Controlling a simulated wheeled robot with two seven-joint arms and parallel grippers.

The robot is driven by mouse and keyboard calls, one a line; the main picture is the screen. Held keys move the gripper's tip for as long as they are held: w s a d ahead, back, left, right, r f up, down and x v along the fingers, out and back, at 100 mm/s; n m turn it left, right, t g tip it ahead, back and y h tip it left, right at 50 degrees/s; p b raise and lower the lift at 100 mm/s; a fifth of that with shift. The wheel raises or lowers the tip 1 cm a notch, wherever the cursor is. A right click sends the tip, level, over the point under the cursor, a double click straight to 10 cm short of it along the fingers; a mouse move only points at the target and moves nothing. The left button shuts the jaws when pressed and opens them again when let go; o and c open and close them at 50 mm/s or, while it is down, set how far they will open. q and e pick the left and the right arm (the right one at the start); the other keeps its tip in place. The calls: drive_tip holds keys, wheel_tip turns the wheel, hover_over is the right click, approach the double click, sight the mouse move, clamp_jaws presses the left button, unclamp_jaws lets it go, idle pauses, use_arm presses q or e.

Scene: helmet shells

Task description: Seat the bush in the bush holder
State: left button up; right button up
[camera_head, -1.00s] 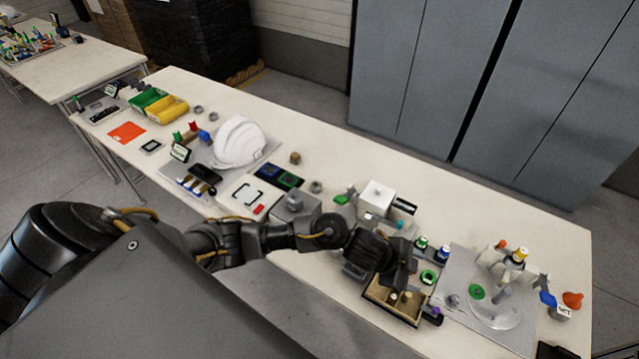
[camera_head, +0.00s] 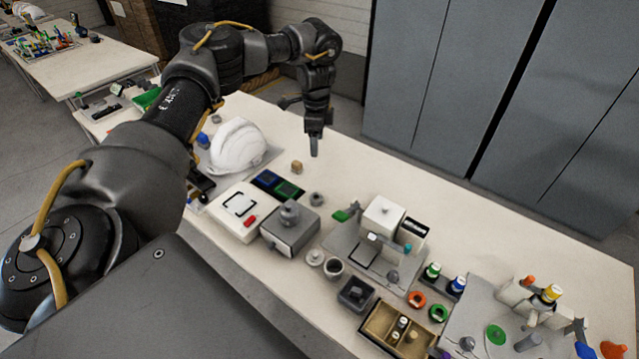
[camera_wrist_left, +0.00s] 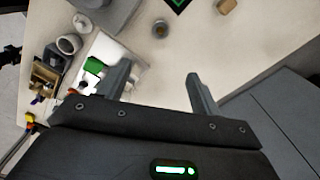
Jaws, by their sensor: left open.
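I cannot tell for sure which piece is the bush or the bush holder. A small grey ring-like piece (camera_head: 317,199) stands alone on the table; it also shows in the left wrist view (camera_wrist_left: 160,28). A dark square block (camera_head: 356,293) with a recessed top and a small hollow cup (camera_head: 333,268) stand near the front edge. A tan compartment box (camera_head: 372,334) holds small upright pieces (camera_head: 403,322). My left gripper (camera_head: 315,150) is raised near the table's back edge, fingers pointing down. In the left wrist view it (camera_wrist_left: 157,82) is open and empty, with bare tabletop between its fingers.
A white-topped machine (camera_head: 383,213) on a grey plate stands mid-table. A grey box (camera_head: 290,230), a small brown cube (camera_head: 297,167) and a white helmet shell (camera_head: 237,146) are to its left. Green and red-orange rings (camera_head: 438,313) lie at right. The back strip of table is mostly clear.

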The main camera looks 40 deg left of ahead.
use_arm(q)
drive_tip(key=b, duration=1)
hover_over(314, 195)
wheel_tip(314, 195, down, 12)
drive_tip(key=f, duration=0.6)
drive_tip(key=shift+s+d+b, duration=0.1)
drive_tip(key=shift+d+b, duration=0.25)
drive_tip(key=shift+d, duration=0.05)
drive_tip(key=shift+s+f, duration=0.1)
drive_tip(key=shift+f, duration=0.15)
wheel_tip(314, 195, down, 5)
drive_tip(key=shift+s+r+p, duration=0.1)
drive_tip(key=shift+r+p, duration=0.1)
drive_tip(key=shift+p, duration=0.55)
drive_tip(key=c, duration=1.2)
